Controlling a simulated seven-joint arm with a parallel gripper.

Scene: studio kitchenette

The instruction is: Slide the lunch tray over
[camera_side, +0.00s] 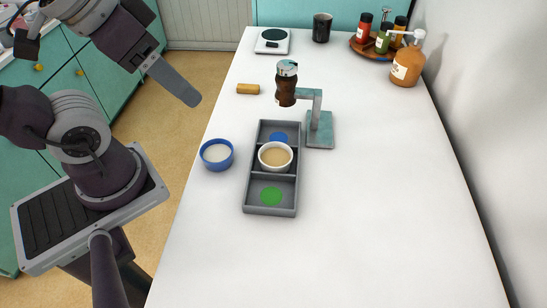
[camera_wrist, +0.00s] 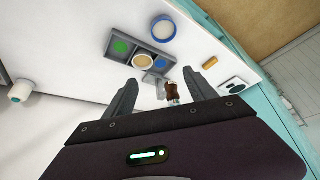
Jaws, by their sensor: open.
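The grey lunch tray (camera_side: 270,212) lies flat on the white table, with three compartments in a row. Its near compartment has a green disc (camera_side: 271,195), its far one a blue disc (camera_side: 279,138). A white bowl (camera_side: 275,157) of tan contents sits in the middle compartment and partly covers the blue disc in the side view. The tray also shows in the wrist view (camera_wrist: 131,53). My gripper (camera_wrist: 160,77) is open and empty, its two fingers spread. In the side view one finger shows, above and left of the table, apart from the tray.
A blue bowl (camera_side: 217,155) stands just left of the tray. A teal-grey stand (camera_side: 320,130) and a brown bottle (camera_side: 286,88) are at its far end. A tan cylinder (camera_side: 248,89), scale (camera_side: 272,41) and dark cup (camera_side: 322,28) stand farther back. The near table is clear.

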